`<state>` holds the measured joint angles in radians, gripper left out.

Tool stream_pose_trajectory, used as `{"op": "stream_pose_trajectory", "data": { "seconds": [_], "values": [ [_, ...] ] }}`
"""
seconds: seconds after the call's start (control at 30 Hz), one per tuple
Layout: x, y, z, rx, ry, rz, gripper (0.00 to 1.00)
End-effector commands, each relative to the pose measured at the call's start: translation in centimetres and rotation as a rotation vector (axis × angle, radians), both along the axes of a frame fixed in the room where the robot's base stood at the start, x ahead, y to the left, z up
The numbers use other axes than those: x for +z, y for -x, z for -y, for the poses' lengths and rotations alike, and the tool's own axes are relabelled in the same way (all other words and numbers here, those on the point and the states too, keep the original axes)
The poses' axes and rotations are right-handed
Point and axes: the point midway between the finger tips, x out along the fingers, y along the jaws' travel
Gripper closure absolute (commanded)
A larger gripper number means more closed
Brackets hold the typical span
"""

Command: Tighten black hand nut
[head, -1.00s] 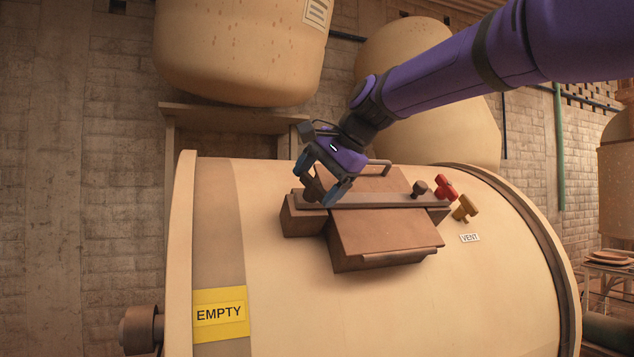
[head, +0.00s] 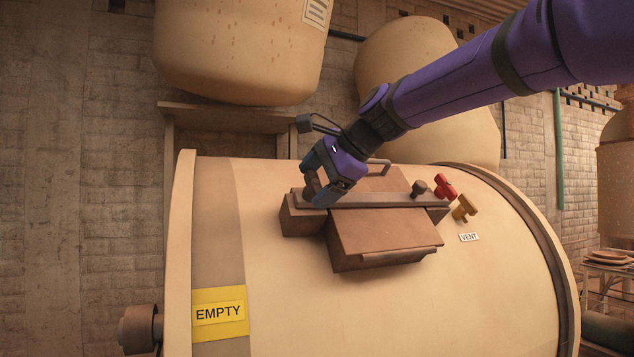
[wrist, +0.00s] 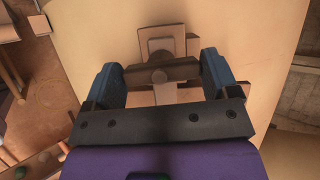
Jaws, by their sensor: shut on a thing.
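A dark brown hand nut (head: 313,183) sits at the left end of a long clamp bar (head: 370,200) on top of the cream press drum. In the wrist view the nut (wrist: 160,74) is a wide crosspiece with a round centre boss. My gripper (head: 319,185) is shut on the nut, coming down from above. In the wrist view a blue finger of my gripper (wrist: 160,72) stands at each end of the crosspiece. The fingers partly hide the nut in the head view. The nut looks brown rather than black.
A brown hatch box (head: 385,238) with handles lies under the bar. A small dark knob (head: 419,188) stands at the bar's right end, beside a red valve handle (head: 446,187) and a yellow one (head: 465,208). A yellow EMPTY sign (head: 220,313) is at lower left.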

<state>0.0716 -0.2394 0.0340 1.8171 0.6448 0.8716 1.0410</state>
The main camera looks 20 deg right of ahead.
Motion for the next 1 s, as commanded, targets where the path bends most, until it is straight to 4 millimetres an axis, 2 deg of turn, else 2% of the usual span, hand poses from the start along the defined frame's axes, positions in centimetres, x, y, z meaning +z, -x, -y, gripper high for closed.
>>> {"op": "stream_pose_trajectory", "data": {
  "seconds": [0.17, 0.2, 0.27, 0.3, 0.67, 1.0],
  "values": [
    [0.1, 0.0, 0.0, -0.001, 0.001, 0.002, 0.43],
    [0.1, 0.0, 0.0, -0.001, 0.001, 0.002, 0.17],
    [0.1, 0.0, 0.0, 0.000, 0.001, 0.001, 0.03],
    [0.1, 0.0, 0.0, 0.000, 0.001, 0.001, 0.00],
    [0.7, 0.7, 0.5, 0.001, 0.001, 0.002, 0.00],
    [4.5, 4.7, 3.2, -0.001, 0.002, 0.004, 0.00]
  ]
}}
